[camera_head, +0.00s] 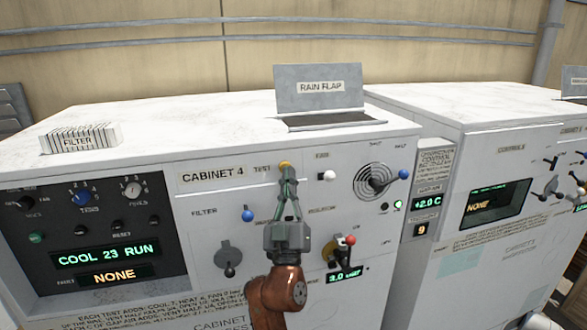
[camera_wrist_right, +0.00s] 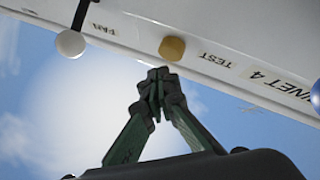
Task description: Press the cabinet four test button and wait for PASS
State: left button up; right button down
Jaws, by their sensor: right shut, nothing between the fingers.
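Cabinet 4 (camera_head: 200,160) stands in front of me. Its yellow-orange TEST button (camera_head: 285,164) is at the top of the white front panel, and it also shows in the wrist view (camera_wrist_right: 172,48). My right gripper (camera_head: 287,176) is shut and empty, its fingertips just below the button. In the wrist view the fingertips (camera_wrist_right: 158,76) are close to the button with a small gap in the picture; I cannot tell whether they touch. The cabinet's display (camera_head: 108,254) reads COOL 23 RUN, and the fault display (camera_head: 114,275) reads NONE. My left gripper is out of view.
A white knob (camera_head: 327,175), a blue knob (camera_head: 248,215) and a red-knobbed lever (camera_head: 350,240) stick out near my right gripper. The rain flap (camera_head: 318,88) stands raised on top. A filter (camera_head: 79,139) lies at top left. Another cabinet (camera_head: 450,112) stands at right.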

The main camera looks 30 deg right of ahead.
jog(key=shift+w, duration=0.15)
dwell(0.5)
jog(key=shift+w+d+f+b, duration=0.1)
jog(key=shift+w+b, duration=0.3)
jog(key=shift+w, duration=0.05)
jog(key=shift+w+d+b, duration=0.15)
jog(key=shift+w+b, duration=0.2)
jog(key=shift+w, duration=0.25)
dwell(0.8)
jog(key=shift+s, duration=0.1)
jog(key=shift+s+a+p, duration=0.2)
jog(key=shift+s+p, duration=0.15)
jog(key=shift+s, duration=0.6)
